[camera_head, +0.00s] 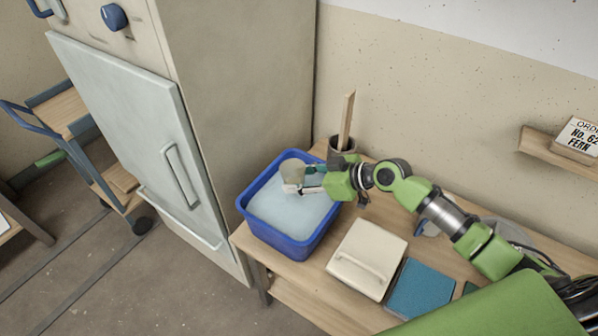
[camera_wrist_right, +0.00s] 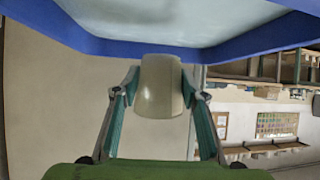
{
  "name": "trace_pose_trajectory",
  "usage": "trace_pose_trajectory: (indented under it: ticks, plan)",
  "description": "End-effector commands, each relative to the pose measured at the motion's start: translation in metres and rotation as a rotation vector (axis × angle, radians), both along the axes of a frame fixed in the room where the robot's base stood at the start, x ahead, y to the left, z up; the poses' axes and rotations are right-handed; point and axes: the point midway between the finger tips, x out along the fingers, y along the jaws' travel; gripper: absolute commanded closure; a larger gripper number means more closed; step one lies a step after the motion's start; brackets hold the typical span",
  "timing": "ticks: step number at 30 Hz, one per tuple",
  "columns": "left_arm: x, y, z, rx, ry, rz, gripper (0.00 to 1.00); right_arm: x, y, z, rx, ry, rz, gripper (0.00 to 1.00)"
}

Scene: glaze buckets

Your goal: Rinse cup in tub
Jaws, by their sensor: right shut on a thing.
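The blue tub (camera_head: 243,205) stands at the left end of the wooden bench, filled with pale, cloudy water (camera_head: 290,215). My right gripper (camera_head: 303,178) reaches over the tub's back right rim from the right. It is shut on a cream cup (camera_head: 291,170), whose round side faces me over the back part of the tub. I cannot tell whether the cup touches the water. In the right wrist view the cup (camera_wrist_right: 160,88) sits between the two teal fingers, with the tub's blue wall (camera_wrist_right: 130,50) across the top. My left gripper is not in view.
A pot (camera_head: 342,150) with an upright wooden stick stands close behind the gripper. A tall kiln-like cabinet (camera_head: 225,90) is close on the left.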

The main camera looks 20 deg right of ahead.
Motion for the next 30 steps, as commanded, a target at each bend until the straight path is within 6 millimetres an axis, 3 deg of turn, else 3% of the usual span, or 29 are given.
trace_pose_trajectory:
  ticks: [1, 26, 27, 30]
  plan:
    - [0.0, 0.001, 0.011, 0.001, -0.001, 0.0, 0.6, 0.0, 0.0, 0.005, -0.01, 0.01, 0.0, 0.86]
    - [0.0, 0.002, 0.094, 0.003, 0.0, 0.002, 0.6, 0.002, 0.001, -0.003, -0.251, 0.253, 0.0, 0.86]
    - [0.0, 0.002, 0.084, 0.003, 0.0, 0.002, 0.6, 0.0, 0.001, -0.016, -0.256, 0.261, 0.001, 0.86]
    - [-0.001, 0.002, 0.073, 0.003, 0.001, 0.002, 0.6, 0.0, 0.001, -0.029, -0.253, 0.257, 0.0, 0.86]
